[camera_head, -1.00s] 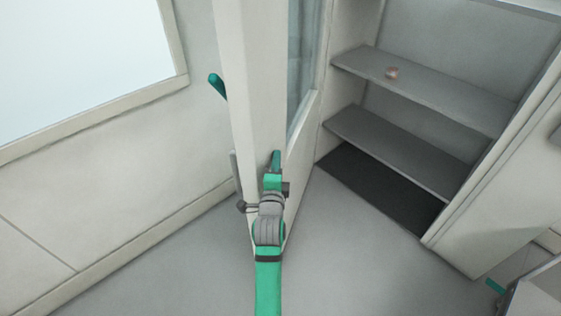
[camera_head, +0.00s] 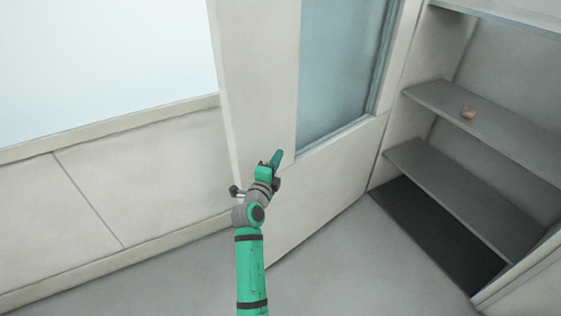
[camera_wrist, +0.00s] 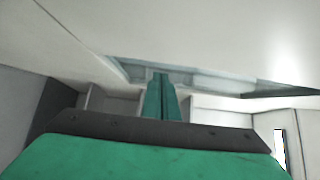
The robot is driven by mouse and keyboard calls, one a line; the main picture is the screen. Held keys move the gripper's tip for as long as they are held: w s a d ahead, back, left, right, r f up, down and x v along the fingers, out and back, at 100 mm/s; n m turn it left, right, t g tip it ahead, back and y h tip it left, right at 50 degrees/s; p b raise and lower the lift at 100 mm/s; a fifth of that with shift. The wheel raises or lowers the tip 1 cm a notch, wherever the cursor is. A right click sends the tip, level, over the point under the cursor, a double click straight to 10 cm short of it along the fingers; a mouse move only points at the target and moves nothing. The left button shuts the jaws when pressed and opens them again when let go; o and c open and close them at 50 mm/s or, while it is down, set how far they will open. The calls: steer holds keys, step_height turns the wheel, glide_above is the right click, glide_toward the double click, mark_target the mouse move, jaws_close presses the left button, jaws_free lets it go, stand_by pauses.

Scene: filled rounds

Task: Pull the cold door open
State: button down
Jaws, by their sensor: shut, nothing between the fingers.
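The cold door (camera_head: 250,120) stands open, a pale panel with a bluish glass pane (camera_head: 345,65); its broad glazed face is in the head view. My gripper (camera_head: 277,160) is at this face, near the pane's lower left corner. Its green fingers are together and empty; I cannot tell whether they touch the door. In the wrist view the shut fingers (camera_wrist: 160,98) point ahead, with a pale surface above them. The door handle does not show now.
A pale wall (camera_head: 140,170) with a large bright pane (camera_head: 100,65) is on the left. Grey floor (camera_head: 330,270) is clear in front.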

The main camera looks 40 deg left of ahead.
steer(key=v, duration=1.1)
steer(key=shift+s, duration=0.35)
steer(key=shift+d, duration=0.1)
